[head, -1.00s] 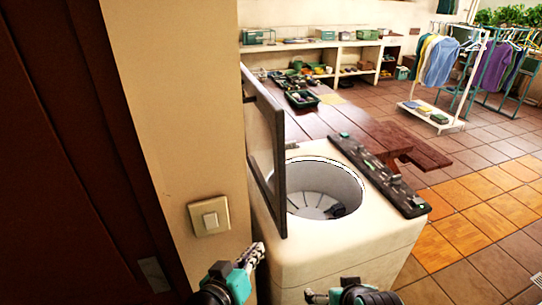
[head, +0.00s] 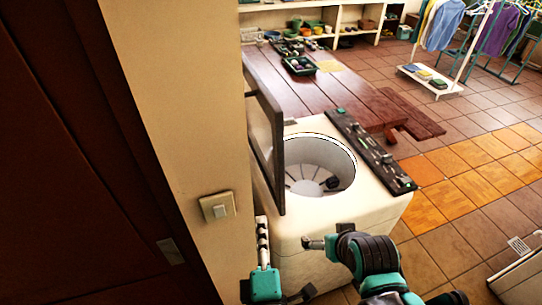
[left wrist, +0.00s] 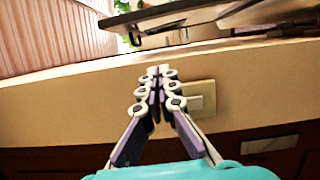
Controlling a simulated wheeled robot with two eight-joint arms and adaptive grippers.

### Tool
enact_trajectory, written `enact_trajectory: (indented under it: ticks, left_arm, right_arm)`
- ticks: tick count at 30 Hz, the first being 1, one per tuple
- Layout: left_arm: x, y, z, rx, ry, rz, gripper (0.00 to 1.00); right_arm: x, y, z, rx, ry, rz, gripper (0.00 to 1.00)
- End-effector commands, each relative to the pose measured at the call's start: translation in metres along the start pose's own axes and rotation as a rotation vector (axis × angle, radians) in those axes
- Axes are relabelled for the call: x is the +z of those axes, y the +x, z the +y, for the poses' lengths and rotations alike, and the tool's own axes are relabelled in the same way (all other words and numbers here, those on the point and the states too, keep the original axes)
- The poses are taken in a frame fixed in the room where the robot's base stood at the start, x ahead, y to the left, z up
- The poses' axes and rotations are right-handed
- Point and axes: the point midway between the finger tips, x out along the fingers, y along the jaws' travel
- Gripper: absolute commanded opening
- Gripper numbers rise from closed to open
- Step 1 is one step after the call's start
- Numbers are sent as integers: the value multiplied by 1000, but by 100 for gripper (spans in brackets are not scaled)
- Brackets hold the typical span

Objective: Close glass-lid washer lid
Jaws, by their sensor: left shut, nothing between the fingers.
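The white top-loading washer (head: 345,215) stands beside the wall with its round drum opening uncovered. Its dark-framed glass lid (head: 264,130) stands open, nearly upright, on the left side of the opening. My left gripper (head: 262,222) points up between the wall and the washer's left side, below the lid's near lower corner. In the left wrist view its fingers (left wrist: 157,75) are shut and empty, with the lid's edge (left wrist: 180,14) beyond them. My right gripper (head: 312,243) is at the washer's near front edge, pointing left. Its finger gap is not clear.
A wall with a light switch (head: 217,207) is close on the left. The control panel (head: 370,150) lines the washer's right edge. A wooden deck (head: 320,95), shelves and clothes racks are behind.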

Motion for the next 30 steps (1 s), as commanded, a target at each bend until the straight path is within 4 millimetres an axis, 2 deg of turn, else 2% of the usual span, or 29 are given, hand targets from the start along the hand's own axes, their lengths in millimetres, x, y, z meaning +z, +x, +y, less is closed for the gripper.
enact_trajectory:
  ticks: [14,30]
  left_arm:
    - [-2,77,0,3,1,7,0]
    - [-2,193,1,3,1,3,0]
  right_arm:
    - [4,6,0,0,0,0,100]
    - [10,14,0,0,0,0,100]
